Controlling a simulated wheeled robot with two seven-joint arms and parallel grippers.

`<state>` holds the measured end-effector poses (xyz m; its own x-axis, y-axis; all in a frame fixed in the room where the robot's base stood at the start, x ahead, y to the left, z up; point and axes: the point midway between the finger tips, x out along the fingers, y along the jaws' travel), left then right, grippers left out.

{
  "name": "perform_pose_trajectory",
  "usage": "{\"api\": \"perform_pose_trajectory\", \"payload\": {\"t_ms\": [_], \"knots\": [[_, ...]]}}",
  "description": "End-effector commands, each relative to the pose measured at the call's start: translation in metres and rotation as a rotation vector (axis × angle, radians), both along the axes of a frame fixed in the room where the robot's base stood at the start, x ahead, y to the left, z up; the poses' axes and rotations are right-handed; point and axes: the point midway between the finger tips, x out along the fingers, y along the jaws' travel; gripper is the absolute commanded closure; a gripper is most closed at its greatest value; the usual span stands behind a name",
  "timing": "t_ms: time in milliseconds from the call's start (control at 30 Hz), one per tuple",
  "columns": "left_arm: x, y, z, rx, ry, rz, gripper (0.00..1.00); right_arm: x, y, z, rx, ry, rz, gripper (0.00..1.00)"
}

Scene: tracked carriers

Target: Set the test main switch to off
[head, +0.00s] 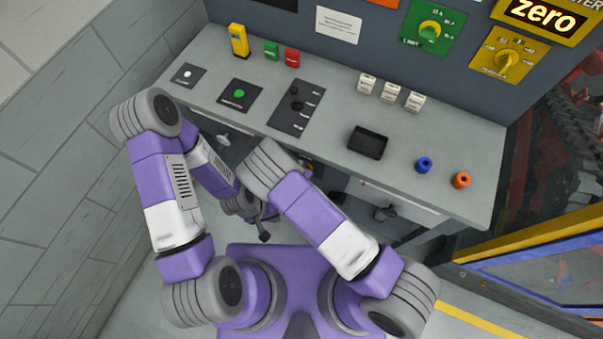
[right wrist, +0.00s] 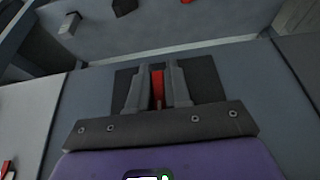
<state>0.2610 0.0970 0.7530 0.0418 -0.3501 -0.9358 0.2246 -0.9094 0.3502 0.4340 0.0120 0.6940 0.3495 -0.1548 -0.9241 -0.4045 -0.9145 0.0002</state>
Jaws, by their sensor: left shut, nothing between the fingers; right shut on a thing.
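In the right wrist view, my right gripper (right wrist: 157,72) is shut on a narrow red handle (right wrist: 157,88), upright between the two grey fingers. Behind it is a dark plate (right wrist: 205,78) on a grey surface. I cannot read any label there, so I cannot tell from markings whether this is the test main switch. In the head view my right gripper is hidden behind my own arm below the bench edge. My left gripper (head: 264,236) is shut and empty, low in front of the bench and apart from it.
Green and yellow dial panels are on the wall behind.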

Motion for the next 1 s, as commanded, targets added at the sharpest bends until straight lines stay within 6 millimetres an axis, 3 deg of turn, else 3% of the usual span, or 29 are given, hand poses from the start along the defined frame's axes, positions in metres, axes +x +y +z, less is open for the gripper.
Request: {"api": "perform_pose_trajectory", "payload": {"t_ms": [133,167,267,667,1000], "knots": [[0.0,0.0,0.0,0.0,0.0,0.0,1.0,0.002,0.0,0.001,0.001,-0.006,0.0,1.0],[0.0,0.0,0.0,0.0,0.0,0.0,1.0,0.002,0.0,0.001,0.0,-0.007,0.0,0.78],[0.0,0.0,0.0,0.0,0.0,0.0,1.0,0.002,0.0,0.001,0.0,-0.005,0.0,0.62],[0.0,0.0,0.003,0.0,0.0,0.0,1.0,-0.001,0.0,0.004,0.0,-0.001,0.0,0.62],[0.0,0.0,0.033,0.0,0.0,0.0,1.0,-0.013,0.006,0.04,0.001,-0.002,0.002,0.62]]}}
